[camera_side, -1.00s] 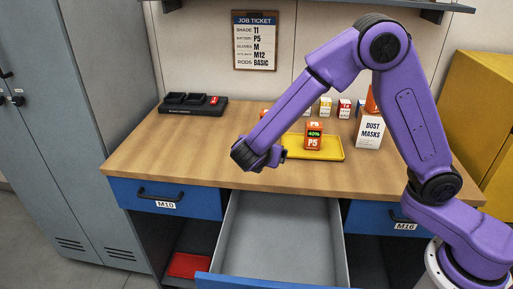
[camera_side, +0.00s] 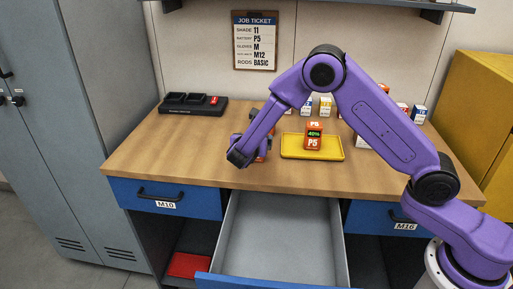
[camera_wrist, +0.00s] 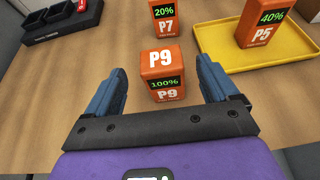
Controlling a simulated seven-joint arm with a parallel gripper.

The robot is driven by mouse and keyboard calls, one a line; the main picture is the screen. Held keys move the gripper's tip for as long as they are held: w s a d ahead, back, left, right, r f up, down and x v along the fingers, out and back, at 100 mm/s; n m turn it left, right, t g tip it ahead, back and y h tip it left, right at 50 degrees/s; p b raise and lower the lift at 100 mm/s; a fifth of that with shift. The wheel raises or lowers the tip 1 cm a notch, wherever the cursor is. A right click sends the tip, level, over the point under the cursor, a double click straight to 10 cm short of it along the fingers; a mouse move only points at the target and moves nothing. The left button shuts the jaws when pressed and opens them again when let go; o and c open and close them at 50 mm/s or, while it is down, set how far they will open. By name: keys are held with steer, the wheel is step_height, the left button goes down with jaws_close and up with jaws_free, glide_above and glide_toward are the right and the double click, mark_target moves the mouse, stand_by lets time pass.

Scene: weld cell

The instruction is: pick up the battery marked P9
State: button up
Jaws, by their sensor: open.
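The battery marked P9 (camera_wrist: 166,88) is an orange block reading 100%, standing upright on the wooden bench in the wrist view. My gripper (camera_wrist: 160,66) is open, with one blue finger to the left of P9 and one to the right. Gaps show on both sides, and I see no contact. In the side view my wrist is low over the front of the bench and mostly hides the battery there.
An orange battery marked P7 (camera_wrist: 166,22) stands just behind P9. Battery P5 (camera_side: 314,142) stands in a yellow tray (camera_side: 335,154) to the right. A black charger (camera_side: 192,112) sits at the back left. An open grey drawer (camera_side: 275,245) juts out below the front edge.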

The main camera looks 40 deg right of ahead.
steer(key=shift+f+x, duration=0.2)
steer(key=shift+x, duration=3.1)
steer(key=shift+a, duration=0.1)
steer(key=c, duration=1.3)
steer(key=shift+r, duration=0.1)
